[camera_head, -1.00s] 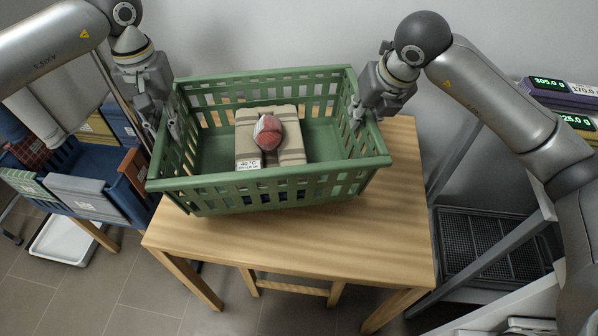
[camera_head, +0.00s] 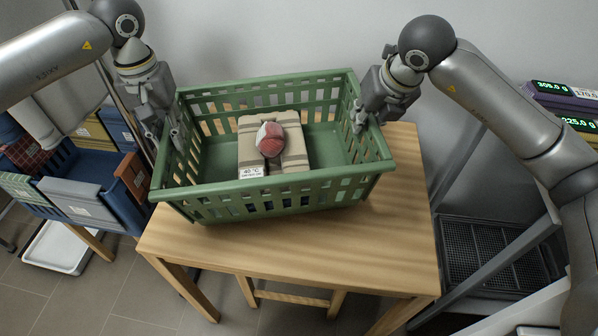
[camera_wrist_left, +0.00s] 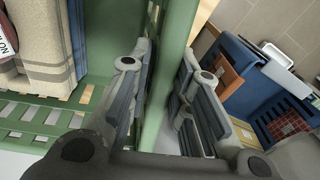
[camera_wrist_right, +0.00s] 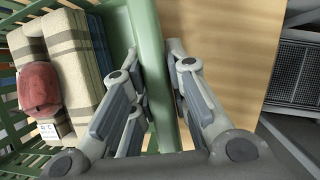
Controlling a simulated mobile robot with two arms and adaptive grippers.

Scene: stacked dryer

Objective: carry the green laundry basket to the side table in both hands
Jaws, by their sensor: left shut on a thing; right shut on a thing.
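The green laundry basket (camera_head: 275,197) is upright over the wooden side table (camera_head: 300,255); I cannot tell whether its base touches the top. Inside lie a folded beige striped towel (camera_head: 293,165), a red and white bundle (camera_head: 270,139) and a small temperature label (camera_head: 251,173). My left gripper (camera_head: 172,138) is shut on the basket's left rim, which passes between its fingers in the left wrist view (camera_wrist_left: 160,75). My right gripper (camera_head: 362,120) is shut on the right rim, also between the fingers in the right wrist view (camera_wrist_right: 158,75).
A blue crate (camera_head: 110,207) with folded cloths stands at the left, above a white tray (camera_head: 60,248). A grey rack (camera_head: 480,258) is at the right, with lit scales (camera_head: 560,90) behind it. The front of the tabletop is bare.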

